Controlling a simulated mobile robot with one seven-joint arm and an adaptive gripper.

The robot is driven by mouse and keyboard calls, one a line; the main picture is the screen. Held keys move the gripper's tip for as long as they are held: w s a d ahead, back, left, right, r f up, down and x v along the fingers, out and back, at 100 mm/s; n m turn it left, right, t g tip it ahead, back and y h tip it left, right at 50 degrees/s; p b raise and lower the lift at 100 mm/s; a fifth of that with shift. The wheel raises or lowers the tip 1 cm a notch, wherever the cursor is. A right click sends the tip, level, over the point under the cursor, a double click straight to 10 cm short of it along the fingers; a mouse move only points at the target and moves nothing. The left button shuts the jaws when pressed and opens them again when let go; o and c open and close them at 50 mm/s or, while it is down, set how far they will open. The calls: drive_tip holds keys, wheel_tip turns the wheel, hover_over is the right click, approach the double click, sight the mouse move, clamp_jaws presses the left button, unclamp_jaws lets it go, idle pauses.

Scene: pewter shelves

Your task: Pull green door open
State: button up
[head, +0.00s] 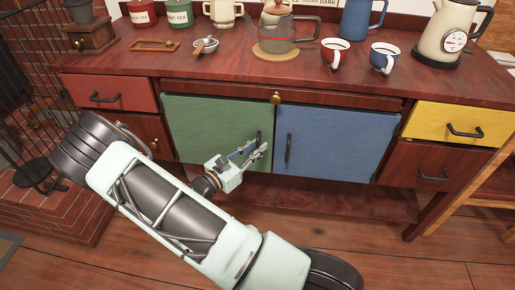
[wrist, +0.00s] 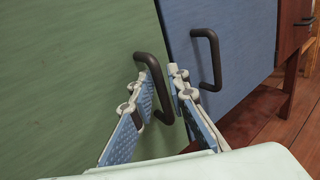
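The green door (head: 205,112) is on the left of the cabinet's middle and looks closed in the head view. It fills the left of the wrist view (wrist: 75,65). Its dark upright handle (wrist: 154,68) is near its right edge. My gripper (head: 258,150) is in front of this handle. In the wrist view, my gripper (wrist: 165,72) has its two blue-padded fingers apart, with the handle's bar between them. The left finger overlaps part of the handle in the picture; I cannot tell whether it touches. The fingers are not closed on the bar.
The blue door (head: 335,140) with its own dark handle (head: 288,150) is just to the right. A red drawer (head: 125,88) and a yellow drawer (head: 460,120) flank the doors. Cups and kettles stand on the top. Open wooden floor (head: 370,250) lies in front.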

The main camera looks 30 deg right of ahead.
drive_tip(key=shift+d, duration=0.2)
drive_tip(key=shift+c, duration=0.2)
clamp_jaws()
